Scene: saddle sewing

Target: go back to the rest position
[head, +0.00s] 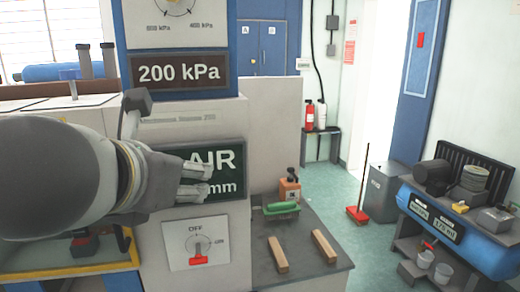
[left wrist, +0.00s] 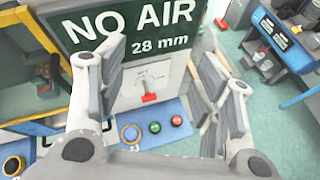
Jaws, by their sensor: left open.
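My left gripper (head: 196,181) comes in from the left of the head view, in front of a dark green sign (head: 233,165) and hides part of its text. In the left wrist view its two fingers are spread apart, with nothing between them in the open gripper (left wrist: 163,88). Through that gap the sign (left wrist: 140,28) reads "NO AIR 28 mm". My right gripper is in neither view.
Below the sign is an OFF dial with a red lever (head: 198,256). A grey bench (head: 318,255) at right holds wooden blocks (head: 278,255) and a green-handled tool (head: 281,208). A red broom (head: 359,212) stands on the open floor (head: 335,195). A blue bench (head: 480,248) is far right.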

